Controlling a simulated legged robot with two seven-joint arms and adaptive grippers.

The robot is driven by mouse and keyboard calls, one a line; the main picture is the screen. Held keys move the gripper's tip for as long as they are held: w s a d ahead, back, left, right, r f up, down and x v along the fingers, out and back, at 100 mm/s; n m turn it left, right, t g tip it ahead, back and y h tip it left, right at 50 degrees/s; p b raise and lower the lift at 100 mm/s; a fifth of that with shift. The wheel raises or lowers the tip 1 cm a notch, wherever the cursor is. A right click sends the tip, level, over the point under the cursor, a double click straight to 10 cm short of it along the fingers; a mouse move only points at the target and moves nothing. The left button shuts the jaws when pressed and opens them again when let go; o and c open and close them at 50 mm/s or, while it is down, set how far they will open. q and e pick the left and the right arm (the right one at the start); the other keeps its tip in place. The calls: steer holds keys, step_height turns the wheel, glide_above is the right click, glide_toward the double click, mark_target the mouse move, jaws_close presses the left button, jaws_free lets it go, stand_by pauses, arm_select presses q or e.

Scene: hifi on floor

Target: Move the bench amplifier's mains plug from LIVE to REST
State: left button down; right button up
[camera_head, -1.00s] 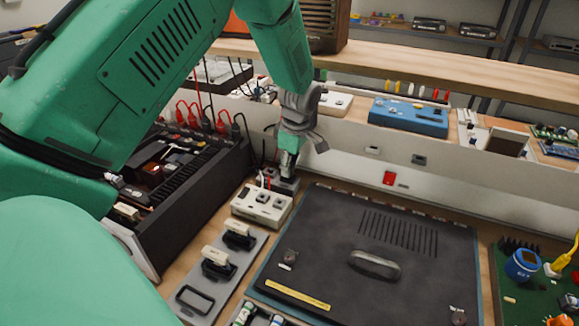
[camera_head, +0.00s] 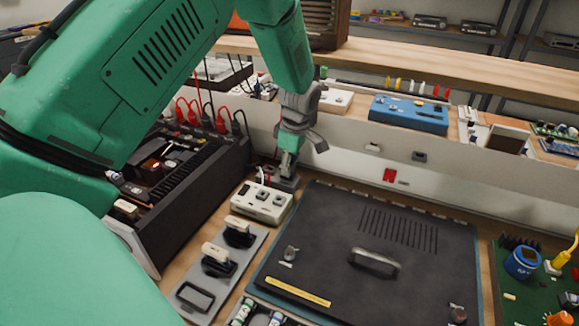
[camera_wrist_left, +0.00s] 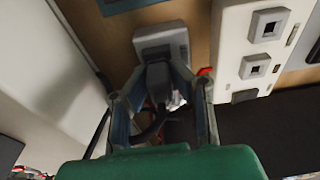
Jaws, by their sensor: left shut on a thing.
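My left gripper (camera_head: 288,165) reaches down behind the white socket strip (camera_head: 262,203). In the left wrist view its fingers (camera_wrist_left: 165,100) are closed on a dark plug (camera_wrist_left: 158,78), with a dark cord curving away below it. The plug's end is at a grey block (camera_wrist_left: 160,40), which shows in the head view (camera_head: 287,184) just behind the strip. I cannot tell whether the plug is fully seated. The white strip also shows in the left wrist view (camera_wrist_left: 232,45), with two square sockets facing up. No LIVE or REST lettering is readable. My right gripper is not in view.
An open black amplifier chassis (camera_head: 190,200) with a small orange glow stands left of the strip. A dark panel with a handle (camera_head: 400,235) lies right. A grey plate (camera_head: 205,290) with black-and-white parts is in front. A light wall rises behind the gripper.

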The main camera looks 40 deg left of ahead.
arm_select(q)
steer(key=c, duration=1.3)
jaws_free()
steer(key=shift+c, duration=0.2)
steer(key=shift+r, duration=0.15)
step_height(320, 180, up, 16)
steer(key=d+p, duration=0.1)
steer(key=p, duration=0.4)
steer(key=shift+w+d+r, duration=0.2)
steer(key=shift+w+r, duration=0.05)
steer(key=shift+w, duration=0.05)
steer(key=shift+f, duration=0.1)
